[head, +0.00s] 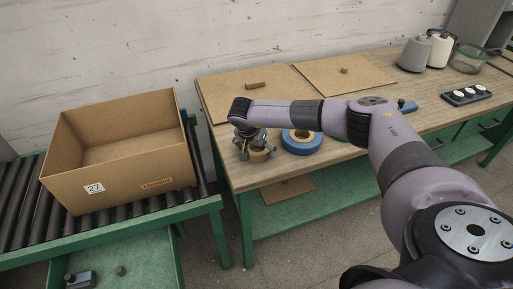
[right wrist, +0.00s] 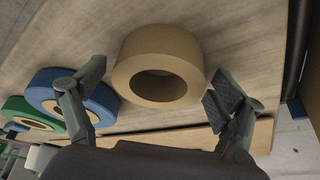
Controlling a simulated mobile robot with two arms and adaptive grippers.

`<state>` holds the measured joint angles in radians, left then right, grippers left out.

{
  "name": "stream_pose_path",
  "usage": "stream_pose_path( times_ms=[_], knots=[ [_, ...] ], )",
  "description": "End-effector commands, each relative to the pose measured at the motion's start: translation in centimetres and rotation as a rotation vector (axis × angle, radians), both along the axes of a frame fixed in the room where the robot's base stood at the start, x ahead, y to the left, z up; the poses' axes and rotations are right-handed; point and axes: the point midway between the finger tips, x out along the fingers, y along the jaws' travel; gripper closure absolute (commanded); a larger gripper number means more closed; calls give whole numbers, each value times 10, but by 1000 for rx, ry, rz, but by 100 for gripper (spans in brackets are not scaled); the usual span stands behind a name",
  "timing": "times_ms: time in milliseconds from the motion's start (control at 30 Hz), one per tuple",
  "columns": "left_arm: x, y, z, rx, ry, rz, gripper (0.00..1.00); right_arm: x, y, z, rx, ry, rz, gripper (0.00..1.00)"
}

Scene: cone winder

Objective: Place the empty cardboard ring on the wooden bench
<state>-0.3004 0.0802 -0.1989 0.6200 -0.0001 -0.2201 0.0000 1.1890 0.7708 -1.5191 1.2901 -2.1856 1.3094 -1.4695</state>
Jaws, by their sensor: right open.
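The empty cardboard ring (head: 260,156) is plain brown and sits at the left front corner of the wooden bench (head: 240,176). In the right wrist view the ring (right wrist: 158,62) shows its open hole and appears to rest on the bench top. My right gripper (head: 250,138) is above the ring, partly covering it in the head view. In the right wrist view the right gripper (right wrist: 155,98) is open, with one finger on each side of the ring and nothing held. I cannot tell whether the fingers touch it. My left gripper is not in view.
A blue ring (head: 302,148) lies right of the cardboard ring; a green ring (right wrist: 28,112) is beyond it. An open cardboard box (head: 120,170) stands on the roller conveyor at left. Boards (head: 225,98) lie along the back; cones (head: 413,55) and a black tray (head: 452,101) are at right.

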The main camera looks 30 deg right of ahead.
Motion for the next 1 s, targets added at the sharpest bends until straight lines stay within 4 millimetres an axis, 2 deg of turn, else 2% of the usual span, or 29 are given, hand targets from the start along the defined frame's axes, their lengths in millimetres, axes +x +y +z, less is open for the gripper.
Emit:
stream_pose_path(
  times_ms=[167,500,700,1000],
  knots=[
    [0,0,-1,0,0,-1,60,-1,3,10,1,-3,1,11],
    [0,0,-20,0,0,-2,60,-15,26,73,0,-4,4,11],
    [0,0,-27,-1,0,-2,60,-21,36,102,0,-2,1,11],
    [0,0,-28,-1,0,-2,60,-24,39,114,0,0,0,11]
  ],
)
